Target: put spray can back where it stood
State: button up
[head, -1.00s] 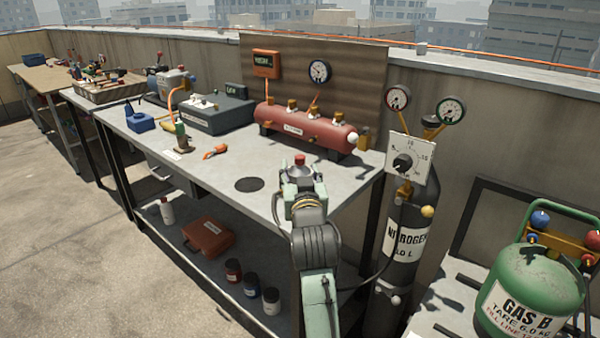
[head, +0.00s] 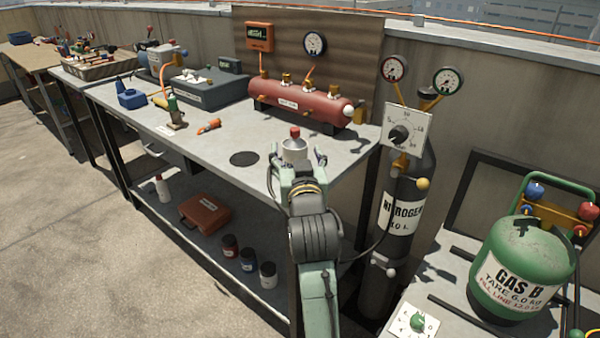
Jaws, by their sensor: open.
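The spray can (head: 294,149), silver-grey with a red cap, is upright at the right part of the long workbench (head: 215,150). Its lower part is hidden behind my gripper, so I cannot see its base meet the bench top. My gripper (head: 297,168) is open, just on the near side of the can, with pale green fingers around or close to its lower body. Whether a finger touches the can is not clear. A dark round mark (head: 244,158) lies flat and bare on the bench, left of the can.
A red tank (head: 300,103) stands behind the can, and a nitrogen cylinder (head: 398,220) stands to the right. An orange-handled tool (head: 209,125) and a green-and-orange torch (head: 175,113) lie to the left. The lower shelf holds a red case (head: 205,213) and several jars.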

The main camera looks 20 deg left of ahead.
jog(key=v, duration=0.4)
jog(key=shift+b+v, duration=1.7)
jog(key=shift+b, duration=3.75)
